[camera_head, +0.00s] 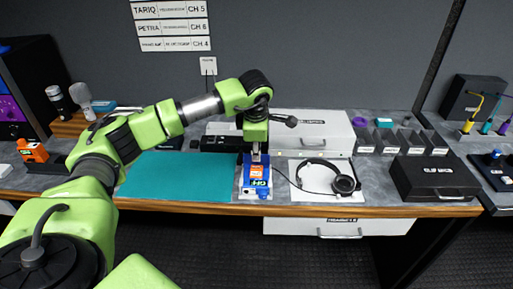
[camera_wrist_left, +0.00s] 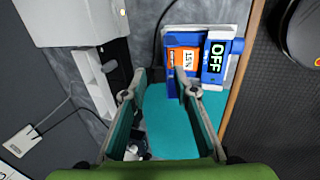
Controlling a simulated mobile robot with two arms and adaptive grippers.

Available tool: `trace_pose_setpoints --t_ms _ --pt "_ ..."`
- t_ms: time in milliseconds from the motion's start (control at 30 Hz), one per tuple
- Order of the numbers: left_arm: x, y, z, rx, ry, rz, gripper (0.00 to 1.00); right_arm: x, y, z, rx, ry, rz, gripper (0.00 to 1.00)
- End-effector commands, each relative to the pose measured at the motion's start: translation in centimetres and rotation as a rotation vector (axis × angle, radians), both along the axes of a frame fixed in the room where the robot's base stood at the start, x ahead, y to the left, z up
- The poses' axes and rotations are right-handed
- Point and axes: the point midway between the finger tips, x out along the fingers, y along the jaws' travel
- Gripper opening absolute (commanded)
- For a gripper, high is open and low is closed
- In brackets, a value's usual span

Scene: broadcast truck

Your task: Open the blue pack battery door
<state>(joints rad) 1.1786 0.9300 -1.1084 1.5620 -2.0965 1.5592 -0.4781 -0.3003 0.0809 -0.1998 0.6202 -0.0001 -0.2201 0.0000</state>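The blue pack (camera_head: 263,190) lies on a light pad at the front edge of the counter, beside the teal mat. In the left wrist view the blue pack (camera_wrist_left: 213,44) shows an orange label and a dark display reading "OFF". I cannot make out whether its battery door is open or shut. My left gripper (camera_head: 257,153) points down at the back end of the pack. In its wrist view the left gripper (camera_wrist_left: 159,78) has its fingers apart with nothing between them; one fingertip overlaps the orange label, and contact is unclear. My right gripper is not in view.
A teal mat (camera_head: 175,178) lies left of the pack. Headphones (camera_head: 342,184) and their cable lie close on the right. A white case (camera_head: 310,128) stands behind, and a black case (camera_head: 435,180) stands farther right. The counter's front edge (camera_head: 225,209) is near.

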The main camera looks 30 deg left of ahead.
Motion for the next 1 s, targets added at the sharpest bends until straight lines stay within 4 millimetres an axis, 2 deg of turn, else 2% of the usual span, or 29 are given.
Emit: trace_pose_setpoints --t_ms 33,100,267,433,533,567,867,1000 --pt "0.0 0.0 0.0 0.0 0.0 0.0 0.17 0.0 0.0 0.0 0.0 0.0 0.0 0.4" --pt "0.0 0.0 0.0 0.0 0.0 0.0 0.0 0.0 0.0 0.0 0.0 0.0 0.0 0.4" --pt "0.0 0.0 0.0 -0.001 -0.001 0.001 0.0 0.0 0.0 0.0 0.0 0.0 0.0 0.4" --pt "1.2 0.7 -0.1 -0.002 -0.004 0.004 0.0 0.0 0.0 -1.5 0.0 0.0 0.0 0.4" --pt "0.9 0.6 0.2 0.0 0.0 0.001 0.24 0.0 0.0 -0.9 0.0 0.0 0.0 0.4" --pt "0.9 0.6 0.2 0.0 0.0 0.001 0.27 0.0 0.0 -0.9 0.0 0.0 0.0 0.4" --pt "0.9 0.6 0.3 0.0 0.0 0.001 0.27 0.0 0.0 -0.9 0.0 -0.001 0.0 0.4" --pt "0.7 0.4 1.1 -0.001 -0.002 -0.001 0.27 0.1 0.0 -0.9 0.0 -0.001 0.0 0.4"
